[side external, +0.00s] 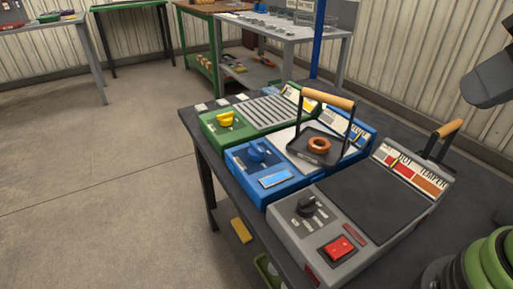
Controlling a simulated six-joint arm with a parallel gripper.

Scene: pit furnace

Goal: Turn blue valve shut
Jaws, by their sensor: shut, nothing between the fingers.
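The blue valve is a blue knob (258,151) on the front left of a blue unit (240,175), the middle of a row of three. It stands upright on the unit's top, with nothing touching it. A light blue plate (279,179) lies in front of it. I cannot read the valve's setting at this size. My gripper's fingers do not show. A dark grey part (490,80) enters at the right edge, well away from the valve; I cannot tell what it is.
A green unit (215,131) with a yellow knob (227,118) is behind the blue one. A black tray (318,147) with a tall wooden handle (327,97) and an orange ring stands beside the valve. A grey unit (290,222) with a black knob and red switch is in front.

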